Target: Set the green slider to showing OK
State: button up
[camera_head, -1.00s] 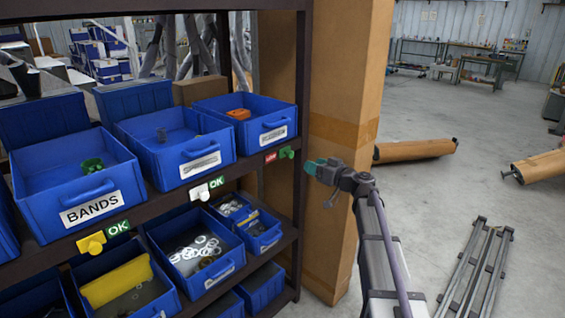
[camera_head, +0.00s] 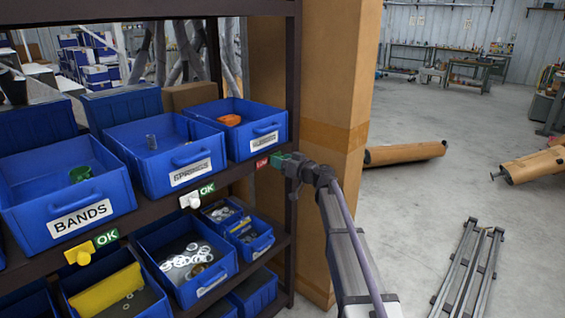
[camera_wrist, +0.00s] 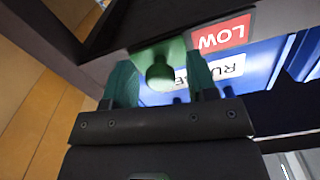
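The green slider (camera_wrist: 160,68) sits on the dark shelf edge below the right-hand blue bin, its round knob facing the wrist camera. A red LOW label (camera_wrist: 221,33) shows beside it, upside down in the wrist view; the same red label (camera_head: 261,164) is left of the slider in the head view. No OK label shows at this slider. My gripper (camera_wrist: 160,85) is open, with one teal finger on each side of the knob. I cannot tell whether either finger touches it. In the head view my gripper (camera_head: 281,161) mostly hides the slider.
The white slider (camera_head: 190,199) and yellow slider (camera_head: 78,254) on the same shelf edge each show a green OK label. Blue bins (camera_head: 244,128) stand above and below the edge. A shelf post (camera_head: 293,90) and cardboard column (camera_head: 332,110) stand close to my gripper.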

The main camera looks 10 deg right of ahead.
grip_shut()
dwell(0.3)
jog(key=s+a, duration=0.4)
jog(key=a, duration=0.1)
jog(key=shift+s+a, duration=0.1)
jog(key=shift+o, duration=0.2)
grip_release()
send_near(261, 164)
jog(key=v, duration=0.4)
jog(key=shift+s+d, duration=0.2)
jog(key=shift+s, duration=0.1)
